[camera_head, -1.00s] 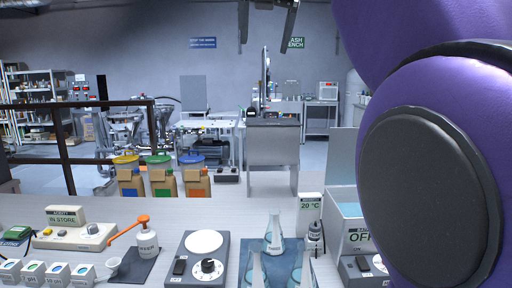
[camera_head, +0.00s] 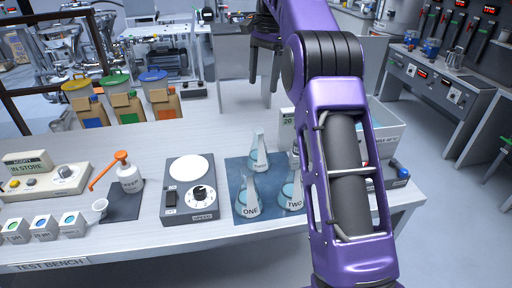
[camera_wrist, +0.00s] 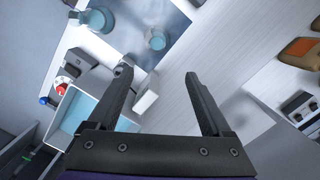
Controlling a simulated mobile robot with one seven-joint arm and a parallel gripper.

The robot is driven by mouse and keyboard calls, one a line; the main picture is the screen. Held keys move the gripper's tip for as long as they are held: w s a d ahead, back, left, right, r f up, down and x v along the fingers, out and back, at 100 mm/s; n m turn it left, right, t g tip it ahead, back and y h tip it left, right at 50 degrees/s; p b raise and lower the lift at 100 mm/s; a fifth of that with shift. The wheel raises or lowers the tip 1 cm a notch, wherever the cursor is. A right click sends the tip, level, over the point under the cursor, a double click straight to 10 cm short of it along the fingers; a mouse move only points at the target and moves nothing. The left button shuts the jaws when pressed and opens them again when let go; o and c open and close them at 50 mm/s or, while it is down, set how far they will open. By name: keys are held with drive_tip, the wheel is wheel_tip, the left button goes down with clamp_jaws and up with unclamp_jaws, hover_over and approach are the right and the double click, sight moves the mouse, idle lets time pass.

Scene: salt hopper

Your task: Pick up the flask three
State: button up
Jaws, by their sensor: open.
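Flask three appears to be the conical flask (camera_head: 258,154) with pale blue liquid, upright at the back of the dark blue mat (camera_head: 235,166); its label is not readable here. Flask ONE (camera_head: 247,198) and flask TWO (camera_head: 292,194) stand in front of it, TWO partly hidden by my arm. In the wrist view the likely flask three (camera_wrist: 156,39) stands on the mat beyond my fingertips, with another flask (camera_wrist: 97,20) to its left.
A white display box (camera_wrist: 147,101) stands near the left finger, beside the water bath (camera_wrist: 83,118). Left of the mat are a hotplate (camera_head: 189,190) and an orange-nozzled bottle (camera_head: 129,178). Tubs and bags (camera_head: 125,103) stand at the back left.

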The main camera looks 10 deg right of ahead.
sight(259, 130)
drive_tip(key=f, duration=0.4)
drive_tip(key=f+b, duration=0.1)
drive_tip(key=f, duration=0.3)
drive_tip(key=s+a+f, duration=0.1)
drive_tip(key=f, duration=0.6)
drive_tip(key=s+f+b, duration=0.1)
drive_tip(key=f, duration=0.1)
drive_tip(key=shift+a+f, duration=0.1)
drive_tip(key=shift+a, duration=0.2)
clamp_jaws()
idle(0.8)
